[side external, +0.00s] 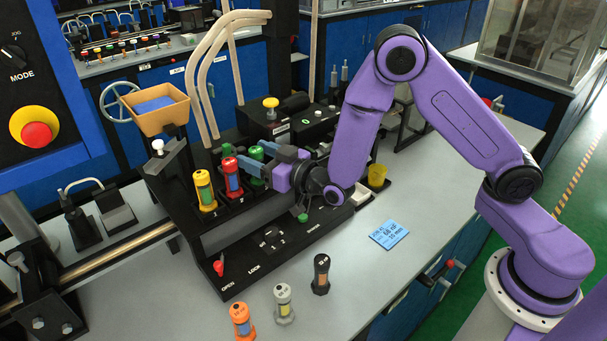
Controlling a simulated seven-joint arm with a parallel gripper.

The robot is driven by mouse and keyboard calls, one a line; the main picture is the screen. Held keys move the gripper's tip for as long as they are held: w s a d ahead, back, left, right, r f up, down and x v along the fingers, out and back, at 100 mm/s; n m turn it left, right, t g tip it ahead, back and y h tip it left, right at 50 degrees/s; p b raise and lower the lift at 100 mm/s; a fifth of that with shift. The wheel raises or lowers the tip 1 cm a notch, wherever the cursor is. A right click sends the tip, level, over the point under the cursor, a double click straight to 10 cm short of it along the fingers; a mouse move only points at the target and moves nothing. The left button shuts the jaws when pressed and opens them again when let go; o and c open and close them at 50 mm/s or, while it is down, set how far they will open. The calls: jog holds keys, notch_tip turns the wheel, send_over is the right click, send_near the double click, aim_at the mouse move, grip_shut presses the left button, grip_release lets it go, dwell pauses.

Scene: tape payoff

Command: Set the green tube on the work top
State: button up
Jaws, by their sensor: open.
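The green tube (257,182) stands in the black machine's row of holders, at the right end beside the red tube. Its green cap and base show, but the fingers hide much of its middle. My gripper (255,160) reaches in from the right with its blue-grey fingers at the tube's upper part. Its jaws are open, and I cannot tell whether a finger touches the tube. The grey work top (350,290) lies in front of the machine.
A red tube (232,178) and a yellow tube (204,190) stand left of the green one. Orange (241,321), grey (283,303) and black (321,273) tubes stand on the work top. A blue card (389,234) lies to their right, with bare surface between.

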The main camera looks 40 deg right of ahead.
jog(key=v, duration=1.5)
jog(key=shift+a, duration=0.25)
jog(key=shift+r, duration=0.15)
jog(key=shift+a, duration=0.1)
